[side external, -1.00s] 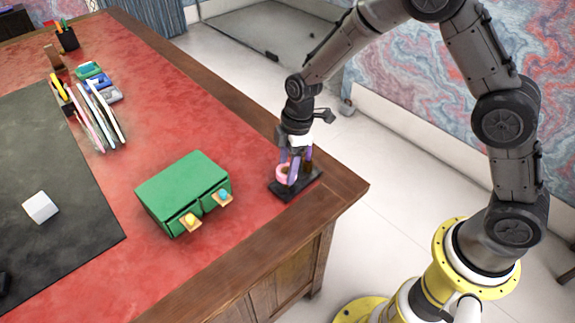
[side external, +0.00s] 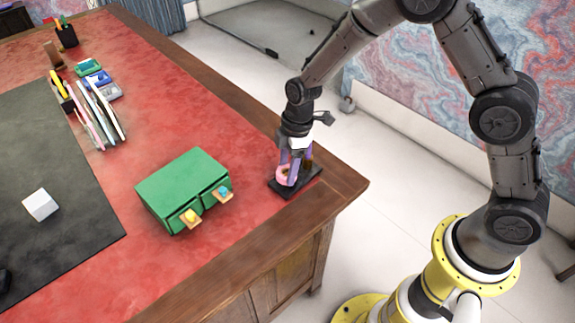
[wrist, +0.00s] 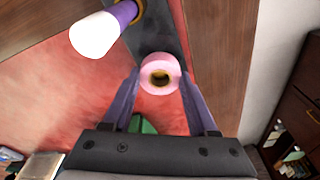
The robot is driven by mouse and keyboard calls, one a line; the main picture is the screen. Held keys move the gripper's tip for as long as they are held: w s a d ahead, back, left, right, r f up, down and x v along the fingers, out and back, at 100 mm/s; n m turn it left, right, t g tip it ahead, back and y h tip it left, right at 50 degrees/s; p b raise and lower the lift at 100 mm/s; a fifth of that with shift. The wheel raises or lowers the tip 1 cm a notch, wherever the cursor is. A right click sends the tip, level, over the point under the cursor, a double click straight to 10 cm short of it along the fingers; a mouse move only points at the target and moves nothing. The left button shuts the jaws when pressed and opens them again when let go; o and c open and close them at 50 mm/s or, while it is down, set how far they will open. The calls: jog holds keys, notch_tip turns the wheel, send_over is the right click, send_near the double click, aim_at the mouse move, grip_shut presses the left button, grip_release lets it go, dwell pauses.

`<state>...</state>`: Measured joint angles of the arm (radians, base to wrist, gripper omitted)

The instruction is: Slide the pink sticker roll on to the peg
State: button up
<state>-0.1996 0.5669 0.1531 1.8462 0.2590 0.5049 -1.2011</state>
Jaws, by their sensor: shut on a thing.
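The pink sticker roll (wrist: 153,86) is pinched between the two purple fingers of my gripper (wrist: 160,76). Its open core faces the wrist camera. The peg (wrist: 122,14) shows in the wrist view to the upper left of the roll, purple with a white tip and a yellow ring at its foot. The roll is beside the peg, not around it. The peg's dark base (wrist: 155,40) lies behind the roll. In the side external view the roll (side external: 282,176) is low over the base (side external: 284,193); whether it touches the base I cannot tell. My gripper (side external: 290,168) partly hides the peg there.
A green box (side external: 180,180) with two small open drawers stands left of the base. Upright folders (side external: 100,115) and a pen holder (side external: 67,37) are farther back. The desk's wooden edge (side external: 340,187) is close to the base.

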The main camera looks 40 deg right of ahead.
jog(key=shift+f, duration=1)
dwell(0.3)
jog(key=o, duration=1.4)
jog(key=shift+r, duration=0.1)
jog(key=shift+r, duration=3.9)
jog(key=shift+d+r, duration=0.1)
